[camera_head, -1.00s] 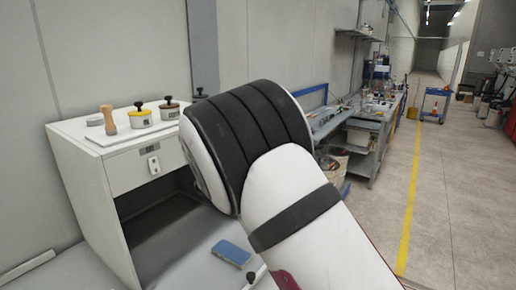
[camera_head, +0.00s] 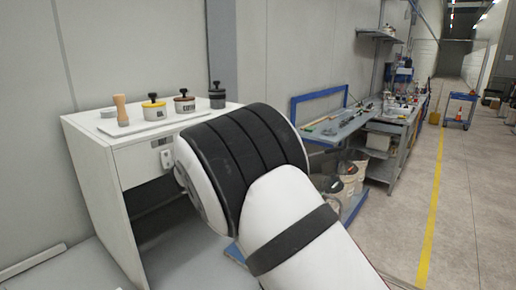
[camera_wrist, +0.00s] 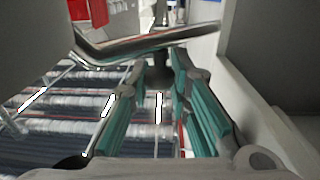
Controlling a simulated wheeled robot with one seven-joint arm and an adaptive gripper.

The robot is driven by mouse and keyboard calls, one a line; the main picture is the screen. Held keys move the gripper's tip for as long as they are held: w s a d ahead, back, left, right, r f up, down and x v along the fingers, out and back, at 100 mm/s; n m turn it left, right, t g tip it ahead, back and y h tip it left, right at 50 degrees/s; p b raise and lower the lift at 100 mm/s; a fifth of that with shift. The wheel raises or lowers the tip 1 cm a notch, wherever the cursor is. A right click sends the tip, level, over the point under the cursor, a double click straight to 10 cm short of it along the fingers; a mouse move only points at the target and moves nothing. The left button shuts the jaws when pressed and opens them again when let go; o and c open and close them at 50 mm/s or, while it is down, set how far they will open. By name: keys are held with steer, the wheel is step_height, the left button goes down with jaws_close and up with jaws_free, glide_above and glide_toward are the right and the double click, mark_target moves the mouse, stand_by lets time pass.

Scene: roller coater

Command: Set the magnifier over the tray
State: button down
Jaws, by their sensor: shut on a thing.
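My gripper (camera_wrist: 160,74) shows in the wrist view, with teal finger pads closed in around a dark, narrow piece. A shiny metal band (camera_wrist: 130,43) crosses just beyond the fingertips; it looks like the rim of the held magnifier, but its full shape is out of view. In the head view my arm hides the gripper and whatever it holds. A thin pale plate (camera_head: 150,131), possibly the tray, lies on top of the white cabinet; I cannot be sure that it is the tray.
The white cabinet (camera_head: 98,170) carries a wooden-handled tool (camera_head: 121,110), a yellow pot (camera_head: 153,109), a brown-banded pot (camera_head: 184,102) and a grey pot (camera_head: 217,97). A blue-edged workbench (camera_head: 345,125) and buckets (camera_head: 349,178) stand behind my arm.

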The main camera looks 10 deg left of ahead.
steer(key=shift+r, duration=0.1)
steer(key=c, duration=1.5)
jaws_free()
steer(key=shift+v, duration=3.65)
